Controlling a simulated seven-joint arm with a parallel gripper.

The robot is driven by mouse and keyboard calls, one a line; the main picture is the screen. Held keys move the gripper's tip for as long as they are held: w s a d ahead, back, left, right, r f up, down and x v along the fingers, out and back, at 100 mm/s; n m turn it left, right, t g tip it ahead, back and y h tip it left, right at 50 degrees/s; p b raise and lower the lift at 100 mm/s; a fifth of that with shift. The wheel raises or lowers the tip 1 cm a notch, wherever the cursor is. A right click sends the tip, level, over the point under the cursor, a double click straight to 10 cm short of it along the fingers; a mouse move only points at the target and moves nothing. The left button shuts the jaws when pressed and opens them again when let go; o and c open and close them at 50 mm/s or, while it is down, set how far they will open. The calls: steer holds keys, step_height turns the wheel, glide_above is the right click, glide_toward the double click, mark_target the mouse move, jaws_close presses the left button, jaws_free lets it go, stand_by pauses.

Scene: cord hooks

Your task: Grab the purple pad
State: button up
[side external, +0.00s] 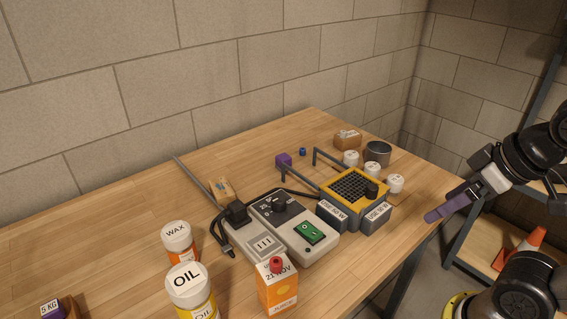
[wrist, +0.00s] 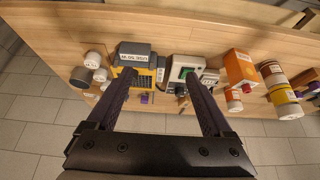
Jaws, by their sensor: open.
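A small purple block (side external: 284,160), which may be the pad, sits on the far part of the table beside the bent grey bars. A small purple patch (wrist: 146,98) beyond the yellow unit in the wrist view seems to be the same block. Another purple piece (side external: 54,312), with a 5 KG label, shows at the bottom left, cut by the frame edge. My gripper (side external: 436,214) is in the air off the table's right edge, apart from all of these. In the wrist view its fingers (wrist: 161,78) are spread wide with nothing held between them.
A yellow unit with a black grid (side external: 352,187) and a grey device with a green switch (side external: 300,225) stand mid-table. White-lidded jars (side external: 372,170), a metal cup (side external: 378,152), an orange carton (side external: 277,287) and an oil bottle (side external: 190,290) stand around them. The left table is mostly bare.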

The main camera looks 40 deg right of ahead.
steer(key=w+r+t, duration=0.2)
steer(key=w+r, duration=1)
steer(key=w, duration=0.2)
steer(key=g, duration=0.2)
glide_above(284, 157)
steer(key=s, duration=0.7)
step_height(284, 157, down, 10)
steer(key=r, duration=0.1)
steer(key=shift+m+g, duration=0.4)
steer(key=shift+g, duration=0.1)
steer(key=x, duration=0.6)
steer(key=s+x, duration=0.1)
steer(key=x, duration=1.1)
steer(key=shift+s+d+f, duration=0.3)
steer(key=shift+d, duration=0.1)
steer(key=shift+a+x, duration=0.15)
steer(key=shift+x, duration=1.35)
steer(key=shift+a+x, duration=0.15)
steer(key=shift+x, duration=1.35)
steer(key=shift+s, duration=0.15)
